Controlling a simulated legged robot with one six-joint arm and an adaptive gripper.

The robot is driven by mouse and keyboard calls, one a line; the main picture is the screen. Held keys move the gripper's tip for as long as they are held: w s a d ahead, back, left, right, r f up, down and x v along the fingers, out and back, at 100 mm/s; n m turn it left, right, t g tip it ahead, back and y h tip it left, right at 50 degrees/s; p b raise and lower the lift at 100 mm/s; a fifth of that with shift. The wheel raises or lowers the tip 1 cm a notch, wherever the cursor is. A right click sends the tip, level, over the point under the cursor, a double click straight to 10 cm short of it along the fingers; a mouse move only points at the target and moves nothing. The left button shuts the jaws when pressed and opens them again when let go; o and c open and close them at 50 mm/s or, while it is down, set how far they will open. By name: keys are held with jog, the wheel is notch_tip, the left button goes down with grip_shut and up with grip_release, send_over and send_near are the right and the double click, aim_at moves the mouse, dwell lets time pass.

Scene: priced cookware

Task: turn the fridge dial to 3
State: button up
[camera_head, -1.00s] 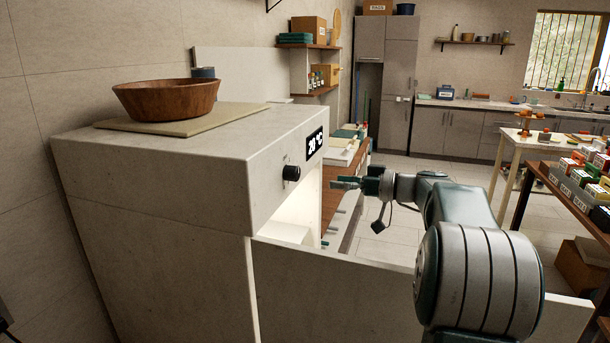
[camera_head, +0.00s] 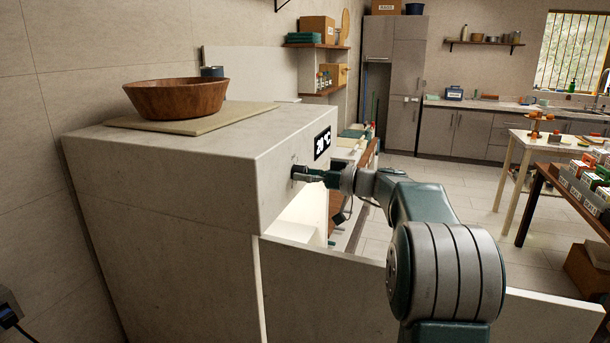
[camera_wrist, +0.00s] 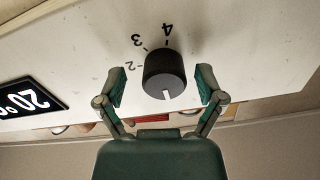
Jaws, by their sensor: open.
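The fridge (camera_head: 160,165) is a pale grey box with its door (camera_head: 400,290) open. Its black round dial (camera_wrist: 165,75) sits on the front face. In the wrist view the marks 2, 3 and 4 show upside down around the dial's upper side. The dial's white line points toward the bottom of that picture, away from those marks. A black display (camera_head: 322,142) beside the dial reads about 20 °C; it also shows in the wrist view (camera_wrist: 28,104). My gripper (camera_wrist: 162,80) is open, one finger on each side of the dial, with visible gaps.
A wooden bowl (camera_head: 178,98) stands on a board (camera_head: 200,122) on top of the fridge. The open door lies below my arm. A table with boxes (camera_head: 590,175) stands at the right. The floor between is clear.

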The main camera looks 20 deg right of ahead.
jog(key=shift+a, duration=0.25)
jog(key=shift+d, duration=0.1)
jog(key=c, duration=1.1)
jog(key=shift+c, duration=0.2)
